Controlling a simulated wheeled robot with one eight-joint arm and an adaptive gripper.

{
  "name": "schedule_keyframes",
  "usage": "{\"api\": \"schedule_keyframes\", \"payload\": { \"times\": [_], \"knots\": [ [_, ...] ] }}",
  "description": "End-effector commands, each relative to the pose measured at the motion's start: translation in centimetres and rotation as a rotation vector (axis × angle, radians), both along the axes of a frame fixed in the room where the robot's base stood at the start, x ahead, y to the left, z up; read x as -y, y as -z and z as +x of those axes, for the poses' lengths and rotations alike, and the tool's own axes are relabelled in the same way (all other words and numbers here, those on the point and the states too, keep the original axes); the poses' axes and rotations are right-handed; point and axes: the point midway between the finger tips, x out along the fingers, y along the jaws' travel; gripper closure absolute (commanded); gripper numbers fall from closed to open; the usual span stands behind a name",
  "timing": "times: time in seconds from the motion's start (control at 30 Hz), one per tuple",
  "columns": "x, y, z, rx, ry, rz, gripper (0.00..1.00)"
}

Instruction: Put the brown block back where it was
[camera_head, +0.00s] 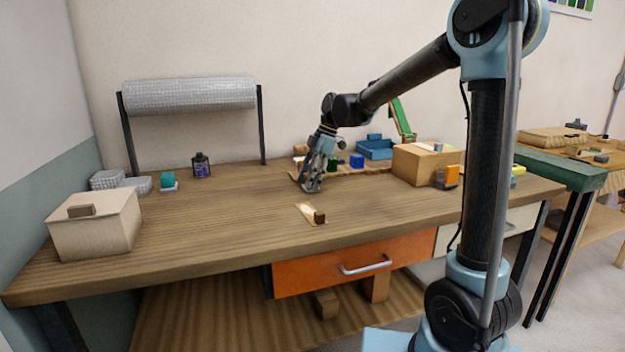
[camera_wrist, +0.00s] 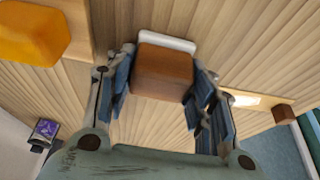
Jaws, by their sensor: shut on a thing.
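My gripper (camera_head: 311,187) is low over the middle of the workbench, its fingers pointing down. In the wrist view, my gripper (camera_wrist: 160,95) is shut on a brown block (camera_wrist: 162,74), with one finger on each side. A white flat piece (camera_wrist: 168,41) shows just behind the block's far edge; I cannot tell whether they touch. The held block is hidden by the fingers in the head view. Another small dark brown block (camera_head: 320,218) sits at the end of a pale strip (camera_head: 307,211) nearer the front edge; it also shows in the wrist view (camera_wrist: 284,114).
A pale box (camera_head: 97,232) with a brown piece (camera_head: 81,210) on top stands at the left. A teal block (camera_head: 167,179) and a dark bottle (camera_head: 201,166) stand behind it. A wooden tray with coloured blocks (camera_head: 356,161) and a cardboard box (camera_head: 414,166) lie right of my gripper.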

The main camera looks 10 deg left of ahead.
Motion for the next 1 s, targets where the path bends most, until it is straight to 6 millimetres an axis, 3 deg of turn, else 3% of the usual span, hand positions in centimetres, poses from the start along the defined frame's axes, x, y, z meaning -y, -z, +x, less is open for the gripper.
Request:
{"api": "schedule_keyframes", "payload": {
  "times": [0.17, 0.2, 0.3, 0.73, 1.0],
  "knots": [
    [0.0, 0.1, 0.0, 0.0, 0.0, 0.0, 0.77],
    [0.0, 0.2, 0.0, 0.0, 0.0, 0.0, 0.49],
    [0.0, 0.1, 0.0, 0.0, 0.001, 0.0, 0.31],
    [0.2, -0.4, 0.2, 0.0, 0.002, 0.0, 0.31],
    [1.6, -4.2, 1.0, 0.0, 0.004, 0.0, 0.31]
  ]
}}
